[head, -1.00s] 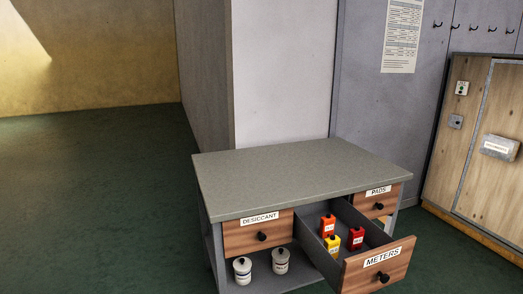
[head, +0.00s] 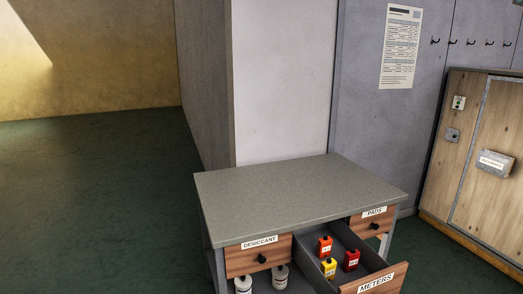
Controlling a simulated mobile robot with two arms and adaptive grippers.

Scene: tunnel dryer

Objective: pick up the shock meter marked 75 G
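The METERS drawer (head: 376,281) is pulled open from the bench. Inside it stand three small shock meters: an orange one (head: 324,246) at the back left, a yellow one (head: 329,268) in front of it, and a red one (head: 351,261) to the right. The label print is too small to read, so I cannot tell which is marked 75 G. Neither of my grippers is in view.
The grey bench top (head: 300,195) is bare. The DESICCANT drawer (head: 258,257) and PADS drawer (head: 371,222) are shut. A wooden cabinet (head: 458,170) stands at the right. Open green floor (head: 95,200) lies left.

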